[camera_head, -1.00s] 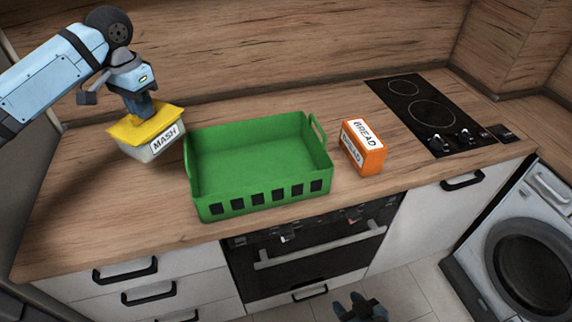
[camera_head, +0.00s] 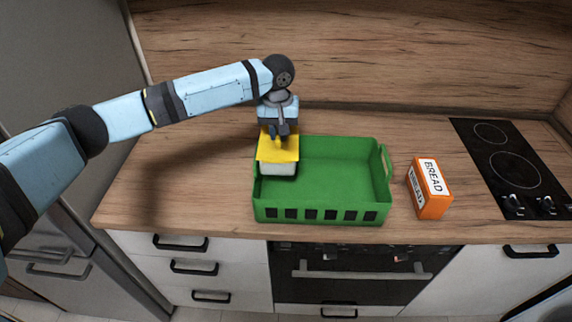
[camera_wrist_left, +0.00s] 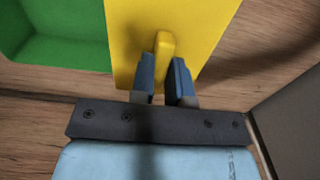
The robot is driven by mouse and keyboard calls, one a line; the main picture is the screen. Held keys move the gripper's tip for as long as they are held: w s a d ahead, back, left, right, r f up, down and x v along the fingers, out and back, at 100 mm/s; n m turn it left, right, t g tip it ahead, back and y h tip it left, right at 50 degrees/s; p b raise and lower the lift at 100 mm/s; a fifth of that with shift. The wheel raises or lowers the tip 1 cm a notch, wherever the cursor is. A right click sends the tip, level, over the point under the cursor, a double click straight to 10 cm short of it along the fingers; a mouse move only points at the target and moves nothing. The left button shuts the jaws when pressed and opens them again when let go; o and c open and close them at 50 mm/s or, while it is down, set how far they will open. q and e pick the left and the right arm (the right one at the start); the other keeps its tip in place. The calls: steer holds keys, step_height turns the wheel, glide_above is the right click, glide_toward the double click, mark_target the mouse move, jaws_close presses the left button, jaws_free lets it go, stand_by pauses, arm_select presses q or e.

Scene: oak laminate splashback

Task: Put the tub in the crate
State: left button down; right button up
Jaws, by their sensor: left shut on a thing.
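The tub, white with a yellow lid (camera_head: 278,149), is at the left end of the green crate (camera_head: 322,215) in the head view. It overlaps the crate's left side, and I cannot tell how high it is above the crate floor. My left gripper (camera_head: 279,137) is above the tub, shut on the lid's raised handle. The left wrist view shows the two fingers (camera_wrist_left: 166,80) on either side of the yellow handle (camera_wrist_left: 164,47), with part of the crate (camera_wrist_left: 60,30) to the left. The crate's visible floor is empty. My right gripper is out of view.
An orange bread box (camera_head: 430,190) stands on the worktop just right of the crate. A black hob (camera_head: 510,165) lies farther right. The worktop (camera_head: 180,180) left of the crate is clear. A wooden splashback (camera_head: 350,55) rises behind.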

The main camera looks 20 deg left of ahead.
arm_select(q)
step_height(320, 180, down, 7)
steer(key=shift+d+r+p, duration=0.1)
steer(key=shift+p, duration=0.2)
step_height(320, 180, down, 5)
steer(key=shift+r, duration=0.1)
steer(key=shift+f+p, duration=0.2)
steer(key=shift+p, duration=0.1)
steer(key=c, duration=1.1)
jaws_free()
steer(key=shift+r, duration=0.1)
step_height(320, 180, up, 12)
steer(key=shift+r+b, duration=0.1)
steer(key=shift+b, duration=0.85)
